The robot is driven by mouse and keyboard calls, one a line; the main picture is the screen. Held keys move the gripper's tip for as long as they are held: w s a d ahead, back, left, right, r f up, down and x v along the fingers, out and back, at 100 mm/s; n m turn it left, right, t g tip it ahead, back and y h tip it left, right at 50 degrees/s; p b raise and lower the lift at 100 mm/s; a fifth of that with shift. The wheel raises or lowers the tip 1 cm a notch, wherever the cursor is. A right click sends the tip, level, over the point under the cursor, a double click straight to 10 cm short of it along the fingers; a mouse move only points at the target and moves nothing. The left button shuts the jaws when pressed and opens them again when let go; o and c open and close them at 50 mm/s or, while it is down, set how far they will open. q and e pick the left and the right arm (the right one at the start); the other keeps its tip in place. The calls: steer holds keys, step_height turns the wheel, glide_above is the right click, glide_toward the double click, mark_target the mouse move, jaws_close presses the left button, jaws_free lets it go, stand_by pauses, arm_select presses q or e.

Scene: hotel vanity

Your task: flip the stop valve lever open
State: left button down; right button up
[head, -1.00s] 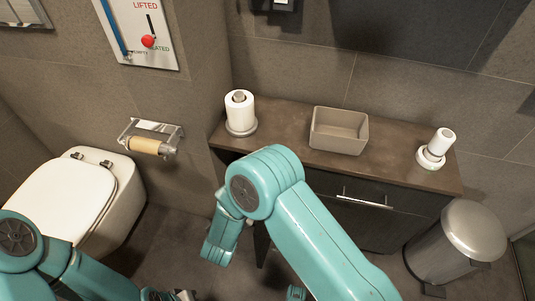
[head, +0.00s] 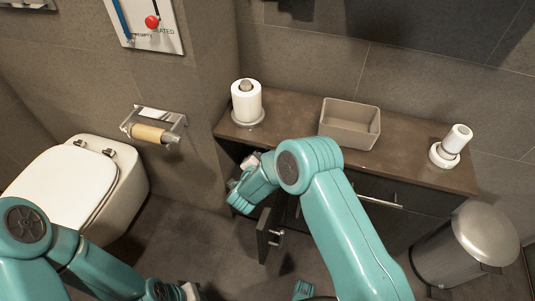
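I cannot pick out a stop valve or its lever in the head view. A small dark cabinet door (head: 264,234) with a metal handle stands swung open under the left end of the vanity counter. The inside of the cabinet is mostly hidden by my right arm. My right gripper (head: 251,160) shows only as a small pale part beside the wrist, just below the counter's front left edge. Its fingers are too hidden to read. My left gripper (head: 189,291) is low at the bottom edge, partly cut off, away from the cabinet.
The vanity counter (head: 290,133) carries a paper roll (head: 246,102), a tan box (head: 349,125) and a white dispenser (head: 451,146). A toilet (head: 75,190) is at left, a bin (head: 465,245) at right. A wall panel (head: 150,38) has a red knob.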

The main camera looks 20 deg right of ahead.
steer(key=shift+x, duration=1.05)
jaws_close()
arm_select(q)
steer(key=shift+f, duration=0.2)
